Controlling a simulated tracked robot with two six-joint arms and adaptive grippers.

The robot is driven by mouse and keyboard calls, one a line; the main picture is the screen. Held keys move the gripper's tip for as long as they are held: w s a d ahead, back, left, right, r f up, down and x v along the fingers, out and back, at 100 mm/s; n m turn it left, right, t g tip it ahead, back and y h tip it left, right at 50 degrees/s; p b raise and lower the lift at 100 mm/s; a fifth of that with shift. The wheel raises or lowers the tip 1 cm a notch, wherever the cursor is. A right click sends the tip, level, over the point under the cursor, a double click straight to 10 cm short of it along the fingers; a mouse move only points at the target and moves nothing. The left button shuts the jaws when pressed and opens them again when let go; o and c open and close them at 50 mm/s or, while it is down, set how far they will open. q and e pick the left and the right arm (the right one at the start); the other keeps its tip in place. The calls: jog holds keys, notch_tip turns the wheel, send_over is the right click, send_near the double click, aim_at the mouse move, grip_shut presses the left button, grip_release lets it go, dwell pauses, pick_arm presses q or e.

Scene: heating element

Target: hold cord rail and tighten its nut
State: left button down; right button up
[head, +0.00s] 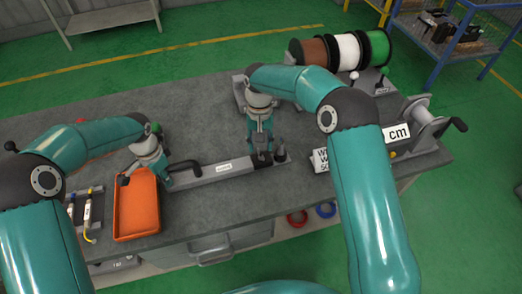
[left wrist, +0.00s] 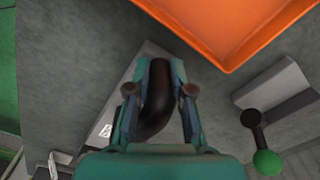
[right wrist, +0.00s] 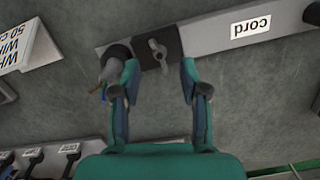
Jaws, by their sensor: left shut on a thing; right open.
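The cord rail (head: 208,173) is a grey bar on the bench with a "cord" label; it also shows in the right wrist view (right wrist: 210,32). My left gripper (left wrist: 160,90) is shut on the rail's black curved handle (left wrist: 158,100) at its left end. The nut (right wrist: 157,53), a small metal wing nut, sits on a dark block near the rail's other end. My right gripper (right wrist: 160,90) is open, with its fingertips just short of the nut and nothing between them. In the head view the right gripper (head: 262,145) hides most of the nut.
A grey post (right wrist: 115,62) stands close beside the right gripper's left finger. An orange tray (head: 137,207) lies close to the left gripper. A lever with a green knob (left wrist: 267,161) is near it. Wire spools (head: 347,50) and a crank device (head: 425,125) stand at right.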

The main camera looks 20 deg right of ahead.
aim_at(260, 154)
notch_tip(260, 154, up, 8)
jog(key=w, duration=0.1)
jog(key=shift+f, duration=0.25)
jog(key=shift+d, duration=0.1)
pick_arm(q)
jog(key=c, duration=1)
grip_release()
jog(key=shift+o, duration=0.2)
jog(key=shift+r, duration=0.1)
